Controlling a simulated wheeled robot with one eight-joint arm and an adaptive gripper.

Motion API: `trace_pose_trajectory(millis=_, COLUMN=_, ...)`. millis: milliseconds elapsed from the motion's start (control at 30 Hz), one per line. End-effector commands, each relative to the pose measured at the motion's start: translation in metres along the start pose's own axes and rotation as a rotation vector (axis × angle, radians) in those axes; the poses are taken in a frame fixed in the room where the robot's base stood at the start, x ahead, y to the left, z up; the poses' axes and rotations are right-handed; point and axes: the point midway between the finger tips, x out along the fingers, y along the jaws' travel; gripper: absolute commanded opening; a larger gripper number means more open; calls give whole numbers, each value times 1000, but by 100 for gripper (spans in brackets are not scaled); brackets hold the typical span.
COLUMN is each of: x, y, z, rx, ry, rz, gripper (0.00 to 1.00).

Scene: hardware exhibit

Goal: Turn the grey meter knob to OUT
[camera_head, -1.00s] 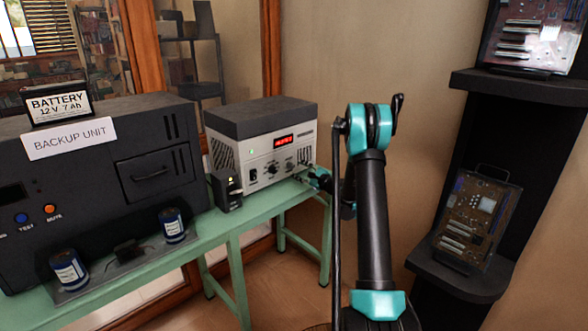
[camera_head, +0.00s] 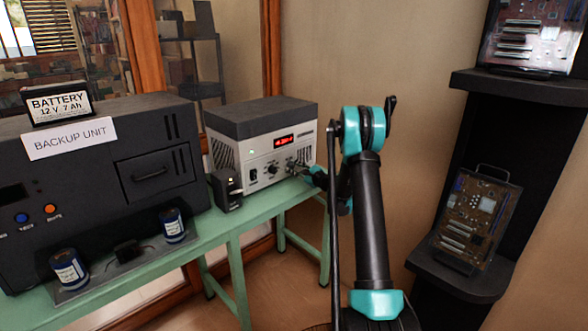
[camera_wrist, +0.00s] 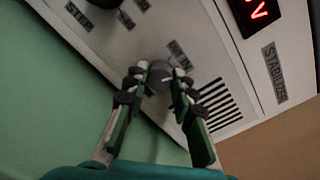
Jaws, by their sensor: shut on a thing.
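The grey meter knob (camera_wrist: 159,76) is on the front of a white-and-grey unit with a red display (camera_head: 284,141). In the wrist view the two fingers of my gripper (camera_wrist: 160,84) stand on either side of the knob and are shut on it. A pale mark shows on the knob's face. A label beside the knob (camera_wrist: 180,55) is partly legible and seems to read IN and OUT. In the head view my gripper (camera_head: 300,170) is at the unit's right front, small and partly hidden by the arm.
A black backup unit (camera_head: 90,190) stands left of the white unit on the green table (camera_head: 262,206). A small black device (camera_head: 226,190) stands between them. A dark shelf with circuit boards (camera_head: 475,215) is at the right. Other dark knobs (camera_wrist: 107,3) are on the panel.

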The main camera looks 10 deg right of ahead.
Motion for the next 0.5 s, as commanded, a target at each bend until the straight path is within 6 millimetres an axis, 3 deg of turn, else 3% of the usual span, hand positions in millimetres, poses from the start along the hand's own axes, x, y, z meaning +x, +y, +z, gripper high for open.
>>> trace_pose_trajectory(millis=267, x=0, y=0, z=0, rx=-26, ry=0, rz=1, gripper=0)
trace_pose_trajectory(millis=500, x=0, y=0, z=0, rx=-149, ry=0, rz=1, gripper=0)
